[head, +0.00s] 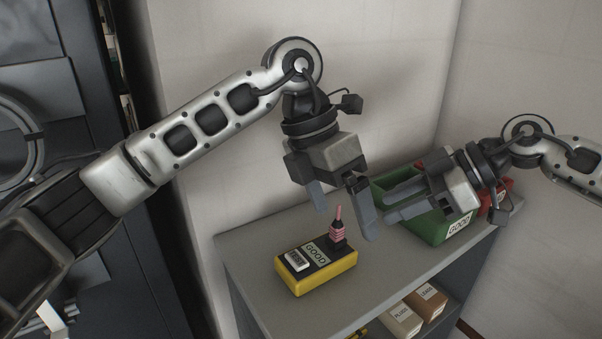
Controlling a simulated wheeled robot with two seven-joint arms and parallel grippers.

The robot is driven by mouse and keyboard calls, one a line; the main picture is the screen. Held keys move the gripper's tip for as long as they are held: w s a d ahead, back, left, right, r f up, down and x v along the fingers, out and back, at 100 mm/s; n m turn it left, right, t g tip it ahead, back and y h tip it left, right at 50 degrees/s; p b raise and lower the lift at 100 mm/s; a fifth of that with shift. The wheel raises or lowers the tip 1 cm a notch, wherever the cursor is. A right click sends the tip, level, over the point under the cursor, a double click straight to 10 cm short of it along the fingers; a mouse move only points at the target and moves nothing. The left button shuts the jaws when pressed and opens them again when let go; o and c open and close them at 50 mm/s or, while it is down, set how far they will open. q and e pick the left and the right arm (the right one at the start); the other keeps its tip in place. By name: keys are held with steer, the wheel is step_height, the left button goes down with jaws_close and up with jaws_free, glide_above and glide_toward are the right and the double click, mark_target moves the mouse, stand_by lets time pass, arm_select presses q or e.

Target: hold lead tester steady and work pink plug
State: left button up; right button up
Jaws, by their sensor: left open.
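The lead tester (318,272) is a yellow box with a dark top, lying on the grey bench top. It carries a GOOD label and a smaller white label. The pink plug (338,234) stands upright at the tester's back right corner, with a thin pink tip and a ridged pink and dark body. How deep it sits is hard to tell. My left gripper (342,212) is open above the tester, pointing down, with its fingers either side of and above the plug, apparently not touching it. My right gripper (388,203) is open and empty, pointing left, to the right of the plug.
A green bin (428,226) labelled GOOD stands behind my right gripper, with a red bin (497,197) beyond it. Cartons marked PLUGS (402,320) and LEADS (430,299) sit on the shelf below. The bench top (262,245) is clear left of the tester.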

mark_target(301, 256)
arm_select(q)
steer(key=w+a+r+t+y, duration=0.1)
steer(key=w+a+r+y, duration=0.15)
steer(key=a+y, duration=0.2)
steer(key=shift+h, duration=0.25)
steer(key=f, duration=1.5)
steer(key=shift+s+a, duration=0.25)
steer(key=shift+a, duration=0.15)
steer(key=c, duration=1.2)
